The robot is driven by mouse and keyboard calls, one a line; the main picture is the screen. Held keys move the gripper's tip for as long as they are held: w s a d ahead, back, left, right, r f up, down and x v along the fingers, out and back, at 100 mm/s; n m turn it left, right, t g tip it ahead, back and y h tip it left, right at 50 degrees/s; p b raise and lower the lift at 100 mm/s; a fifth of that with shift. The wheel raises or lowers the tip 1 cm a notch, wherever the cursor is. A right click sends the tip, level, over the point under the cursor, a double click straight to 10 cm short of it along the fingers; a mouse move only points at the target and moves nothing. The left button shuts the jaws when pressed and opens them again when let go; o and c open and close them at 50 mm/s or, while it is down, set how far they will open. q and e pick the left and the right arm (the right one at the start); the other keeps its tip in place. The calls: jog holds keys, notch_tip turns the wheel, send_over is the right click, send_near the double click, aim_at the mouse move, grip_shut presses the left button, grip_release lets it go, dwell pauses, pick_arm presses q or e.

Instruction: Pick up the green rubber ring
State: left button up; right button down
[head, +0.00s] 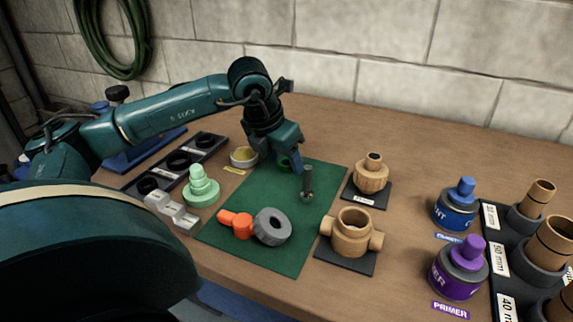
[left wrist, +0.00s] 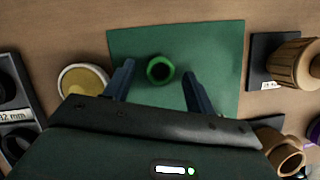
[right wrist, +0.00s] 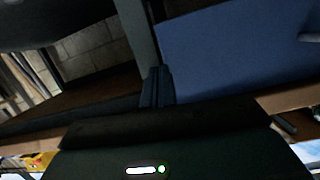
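The green rubber ring (head: 284,163) lies near the back edge of the dark green mat (head: 250,190), partly hidden by my left gripper in the head view. My left gripper (head: 287,160) is open above the mat. In the left wrist view its two fingers (left wrist: 158,75) stand apart, one on each side of the ring, with clear gaps and no contact visible. My right gripper (right wrist: 157,87) shows only in the right wrist view. Its fingers are together, with nothing visible between them.
Tan fittings (head: 371,174) stand on the right.

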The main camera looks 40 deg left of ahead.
pick_arm(q)
jog(key=c, duration=1.1)
jog(key=shift+o, duration=0.2)
